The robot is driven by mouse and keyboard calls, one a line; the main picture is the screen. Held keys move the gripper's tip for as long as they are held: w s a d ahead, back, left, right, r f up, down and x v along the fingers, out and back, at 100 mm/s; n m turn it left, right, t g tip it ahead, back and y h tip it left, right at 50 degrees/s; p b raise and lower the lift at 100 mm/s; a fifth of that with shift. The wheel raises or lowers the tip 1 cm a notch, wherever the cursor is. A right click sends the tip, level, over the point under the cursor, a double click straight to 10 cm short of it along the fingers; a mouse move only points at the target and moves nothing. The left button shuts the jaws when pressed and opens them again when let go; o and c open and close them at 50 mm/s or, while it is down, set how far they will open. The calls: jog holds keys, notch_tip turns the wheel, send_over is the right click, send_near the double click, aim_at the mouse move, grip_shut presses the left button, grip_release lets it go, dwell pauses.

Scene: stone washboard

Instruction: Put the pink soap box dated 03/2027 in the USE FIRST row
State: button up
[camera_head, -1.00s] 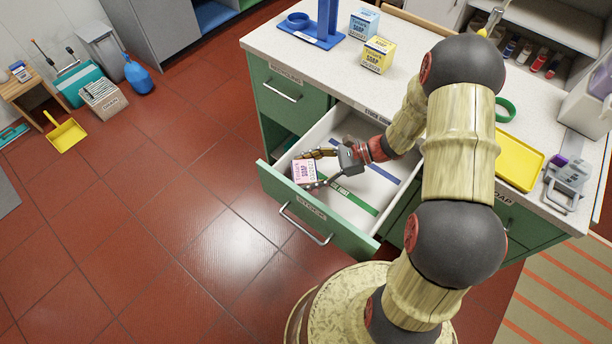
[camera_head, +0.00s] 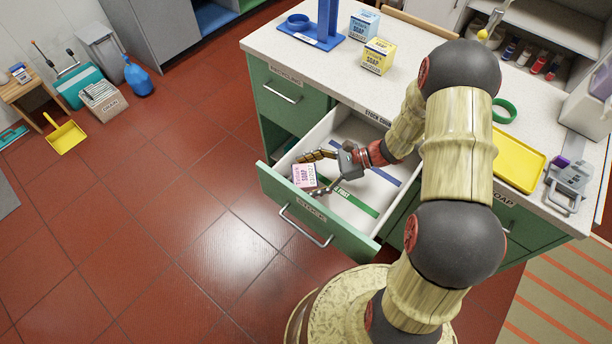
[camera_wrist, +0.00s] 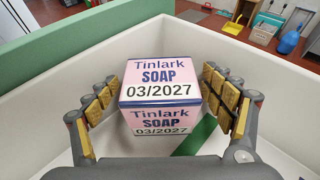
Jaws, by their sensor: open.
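The pink soap box (camera_head: 303,177), marked Tinlark SOAP 03/2027, sits upright in the left end of the open drawer (camera_head: 349,230). It shows large in the wrist view (camera_wrist: 160,90). A green strip with a label ending in FIRST (camera_head: 352,197) runs along the drawer floor. The box is by the strip's left end, on the drawer-front side; its base is partly hidden. My gripper (camera_head: 312,172) is open, with its fingers on either side of the box. In the wrist view, gaps show between the box and both fingers.
A blue strip (camera_head: 384,175) lies deeper in the drawer. Drawer walls stand close around my gripper. On the counter are a yellow soap box (camera_head: 377,56), a blue soap box (camera_head: 362,23), a blue stand (camera_head: 326,22) and a yellow tray (camera_head: 518,163).

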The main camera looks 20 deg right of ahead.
jog(key=shift+r, duration=0.2)
jog(key=p+v, duration=0.3)
jog(key=v, duration=0.4)
jog(key=s+r+n+t+h, duration=0.1)
jog(key=s+r+n+h, duration=0.3)
jog(key=r, duration=0.5)
jog(key=s+r+n+t+h, duration=0.1)
jog(key=s+r+n+h, duration=0.4)
jog(key=s+r+n, duration=0.2)
jog(key=s+a+r+n+t+h, duration=0.1)
jog(key=s+r+n+h, duration=0.3)
jog(key=r, duration=0.9)
jog(key=s+n, duration=0.2)
jog(key=n, duration=0.2)
jog(key=shift+n, duration=0.4)
